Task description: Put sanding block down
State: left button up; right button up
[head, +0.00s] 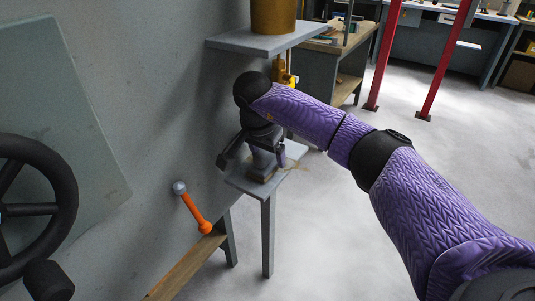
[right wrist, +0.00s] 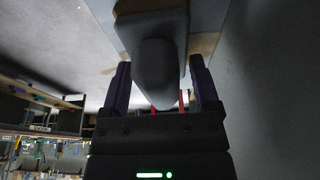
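The small grey table (head: 292,176) stands against the wall, with a brown stain on its top. A grey body, apparently the sanding block (head: 262,166), rests on it, mostly behind my right gripper. My right gripper (head: 266,150) points down at it from above. In the right wrist view, the rounded grey body of the block (right wrist: 162,68) lies between the spread fingers of the right gripper (right wrist: 162,88). Gaps show beside its narrow end. Contact nearer the fingertips is unclear. My left gripper is not in view.
A grey shelf (head: 262,40) with a brass-coloured cylinder (head: 273,15) overhangs behind my wrist. A dark handwheel (head: 62,190) is at left. Red posts (head: 385,55) stand behind; the floor right is clear.

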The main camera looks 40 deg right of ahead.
jog(key=shift+o, duration=1)
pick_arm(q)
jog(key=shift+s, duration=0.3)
pick_arm(e)
jog(key=shift+f, duration=0.1)
jog(key=shift+f+b, duration=0.4)
jog(key=shift+b, duration=0.25)
jog(key=p+v, duration=0.3)
jog(key=v, duration=0.1)
jog(key=shift+a+r, duration=0.15)
jog(key=shift+r, duration=0.15)
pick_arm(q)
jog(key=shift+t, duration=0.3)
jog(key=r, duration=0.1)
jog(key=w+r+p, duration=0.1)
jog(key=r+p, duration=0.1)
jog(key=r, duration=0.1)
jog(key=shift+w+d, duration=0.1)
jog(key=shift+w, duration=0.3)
pick_arm(e)
jog(key=s+a, duration=0.4)
jog(key=a, duration=0.6)
jog(key=shift+s+a+f, duration=0.25)
jog(key=shift+f, duration=0.2)
pick_arm(q)
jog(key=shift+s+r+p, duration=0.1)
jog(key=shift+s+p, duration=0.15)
jog(key=shift+p, duration=0.05)
